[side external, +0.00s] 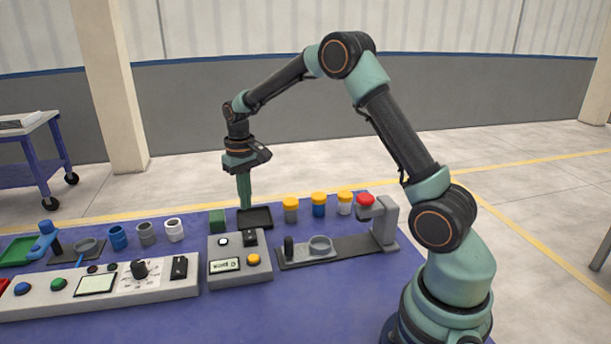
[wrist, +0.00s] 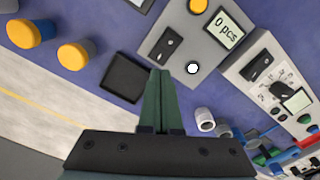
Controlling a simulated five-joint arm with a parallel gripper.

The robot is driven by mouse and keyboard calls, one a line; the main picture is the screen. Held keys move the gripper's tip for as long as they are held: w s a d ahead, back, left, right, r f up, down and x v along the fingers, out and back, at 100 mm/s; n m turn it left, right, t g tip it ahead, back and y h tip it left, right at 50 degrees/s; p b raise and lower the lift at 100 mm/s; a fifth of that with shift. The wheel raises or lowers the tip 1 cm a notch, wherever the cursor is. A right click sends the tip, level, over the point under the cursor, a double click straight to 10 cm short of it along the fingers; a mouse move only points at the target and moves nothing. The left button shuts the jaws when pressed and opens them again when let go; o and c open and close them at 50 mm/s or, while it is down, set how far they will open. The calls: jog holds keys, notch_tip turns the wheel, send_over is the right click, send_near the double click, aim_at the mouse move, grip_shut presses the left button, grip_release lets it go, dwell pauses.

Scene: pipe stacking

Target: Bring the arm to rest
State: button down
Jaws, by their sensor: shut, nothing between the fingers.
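My gripper (side external: 244,206) points straight down, its green fingers together with nothing between them. In the side view its tips are at the back edge of the small black tray (side external: 262,220); I cannot tell the exact height. In the wrist view the closed fingers (wrist: 160,75) reach up the middle, beside the black tray (wrist: 124,78), which looks empty. My arm is bent, its elbow high above the table. Blue (side external: 118,238), grey (side external: 146,234) and white (side external: 174,230) pipe pieces stand in a row left of the gripper.
A green block (side external: 217,221) stands just left of the tray. Yellow-capped jars (side external: 319,205) and a red-topped fixture (side external: 384,225) are to the right. A counter box (side external: 240,262) and a long control panel (side external: 100,288) are in front. The space above the table around the arm looks clear.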

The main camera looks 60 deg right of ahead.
jog(key=s+a+r+n+t, duration=0.1)
jog(key=s+a+r, duration=0.25)
jog(key=r, duration=0.25)
jog(key=s+a+r+t, duration=0.2)
jog(key=s+r, duration=0.2)
jog(key=r, duration=0.1)
jog(key=s+a+r+n+t, duration=0.1)
jog(key=s+a, duration=0.1)
jog(key=s, duration=0.4)
jog(key=s+a+r+n+t, duration=0.1)
jog(key=s+a, duration=0.1)
jog(key=s, duration=0.3)
jog(key=shift+s+r+t, duration=0.3)
jog(key=shift+s+r, duration=0.05)
